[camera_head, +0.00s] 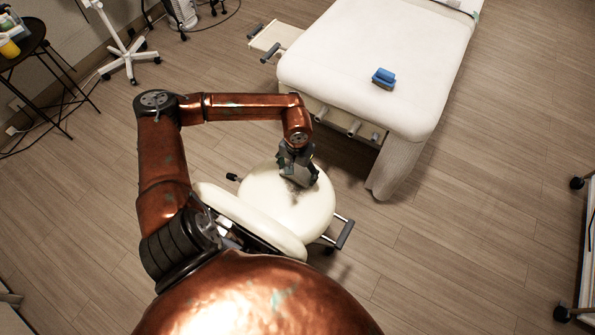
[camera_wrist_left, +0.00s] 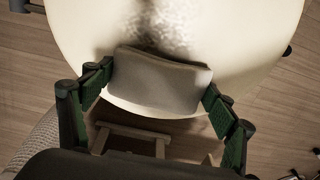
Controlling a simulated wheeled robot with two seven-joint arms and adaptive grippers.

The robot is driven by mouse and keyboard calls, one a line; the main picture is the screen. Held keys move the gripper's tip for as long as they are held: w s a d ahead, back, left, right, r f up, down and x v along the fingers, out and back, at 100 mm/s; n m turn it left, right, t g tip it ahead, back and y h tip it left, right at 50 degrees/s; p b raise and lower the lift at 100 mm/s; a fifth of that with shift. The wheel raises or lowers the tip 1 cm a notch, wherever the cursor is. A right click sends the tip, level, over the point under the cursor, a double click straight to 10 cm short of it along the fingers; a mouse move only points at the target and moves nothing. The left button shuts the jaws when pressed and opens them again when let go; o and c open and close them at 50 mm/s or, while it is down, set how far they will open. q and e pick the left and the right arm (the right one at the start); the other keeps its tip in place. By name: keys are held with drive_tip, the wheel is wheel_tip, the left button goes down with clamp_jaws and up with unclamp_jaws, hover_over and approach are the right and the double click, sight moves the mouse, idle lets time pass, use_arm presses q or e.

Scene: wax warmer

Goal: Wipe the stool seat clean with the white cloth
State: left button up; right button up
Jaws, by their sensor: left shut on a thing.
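The stool seat (camera_head: 262,190) is cream and round, standing beside the bed; it fills the top of the left wrist view (camera_wrist_left: 85,35). A dark speckled smudge (camera_wrist_left: 165,25) marks the seat, just beyond the cloth. The white cloth (camera_wrist_left: 160,82) looks like a thick, greyish folded pad. My left gripper (camera_head: 299,182) points down over the seat and is shut on the cloth, one green-padded finger at each end. The cloth appears at or just above the seat surface; contact is not clear. In the head view the gripper hides the cloth. My right gripper is not in view.
The stool's padded backrest (camera_head: 250,220) stands on the near side of the seat. A white bed (camera_head: 345,50) with a blue block-like item (camera_head: 384,78) is behind. A dark side table (camera_head: 22,42) and white wheeled stand (camera_head: 128,55) are at left.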

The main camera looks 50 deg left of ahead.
sight(290, 188)
use_arm(q)
drive_tip(key=shift+f, duration=0.15)
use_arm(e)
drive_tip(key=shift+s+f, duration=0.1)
use_arm(q)
drive_tip(key=shift+s+d+p, duration=0.2)
drive_tip(key=shift+s+p, duration=0.05)
drive_tip(key=shift+s, duration=0.35)
drive_tip(key=shift+s+d+p, duration=0.15)
drive_tip(key=shift+s+p, duration=0.05)
drive_tip(key=shift+s, duration=0.4)
drive_tip(key=shift+s+d+p, duration=0.2)
drive_tip(key=shift+s+d, duration=0.05)
drive_tip(key=shift+s, duration=0.4)
drive_tip(key=shift+s+d+p, duration=0.2)
drive_tip(key=shift+s, duration=0.4)
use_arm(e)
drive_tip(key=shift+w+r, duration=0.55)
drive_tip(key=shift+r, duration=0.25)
